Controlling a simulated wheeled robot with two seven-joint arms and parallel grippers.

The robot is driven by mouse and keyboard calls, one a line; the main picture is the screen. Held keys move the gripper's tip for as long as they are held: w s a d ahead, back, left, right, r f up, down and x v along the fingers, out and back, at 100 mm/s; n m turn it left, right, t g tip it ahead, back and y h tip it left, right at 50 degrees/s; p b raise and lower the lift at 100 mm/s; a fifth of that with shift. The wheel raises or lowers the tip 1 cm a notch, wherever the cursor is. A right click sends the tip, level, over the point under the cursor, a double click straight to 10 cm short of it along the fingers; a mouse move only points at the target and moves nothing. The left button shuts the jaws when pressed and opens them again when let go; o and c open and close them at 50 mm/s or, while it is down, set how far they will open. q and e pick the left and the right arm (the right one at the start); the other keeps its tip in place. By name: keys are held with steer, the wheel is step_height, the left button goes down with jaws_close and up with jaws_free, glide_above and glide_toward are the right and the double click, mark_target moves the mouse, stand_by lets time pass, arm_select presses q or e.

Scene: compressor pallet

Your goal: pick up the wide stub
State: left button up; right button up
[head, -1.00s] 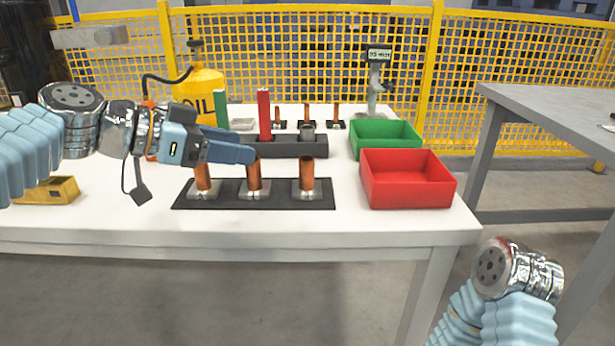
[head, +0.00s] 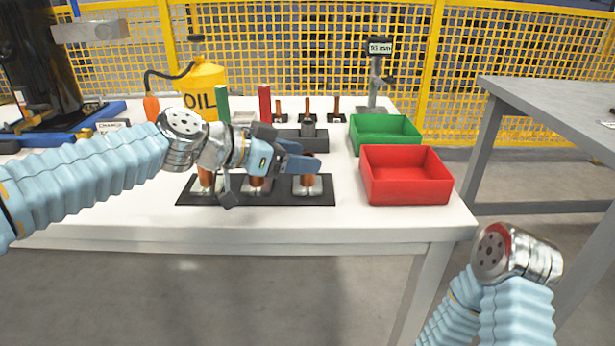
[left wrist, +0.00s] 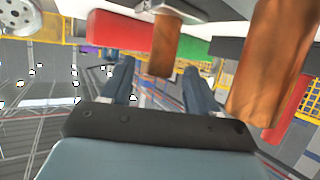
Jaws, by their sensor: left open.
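Three copper stubs stand upright in pale metal bases on a black plate (head: 325,198) at the table's front. The left stub (head: 204,178) and middle stub (head: 257,185) are partly hidden by my left gripper. The right stub (head: 308,183) looks a little wider, probably the wide stub. My left gripper (head: 304,155) is open, its fingers at the right stub's upper part. In the left wrist view, which is upside down, this stub (left wrist: 163,55) shows between and ahead of the fingers (left wrist: 157,80). Another stub (left wrist: 268,65) is close on the right. My right gripper is not visible.
A red bin (head: 405,180) stands right of the plate, with a green bin (head: 385,133) behind it. Behind the plate are a dark holder (head: 312,140), a red cylinder (head: 265,103), a green cylinder (head: 222,104) and a yellow oil can (head: 203,88). Bare table lies in front.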

arm_select(q)
steer(key=shift+c, duration=0.4)
jaws_close()
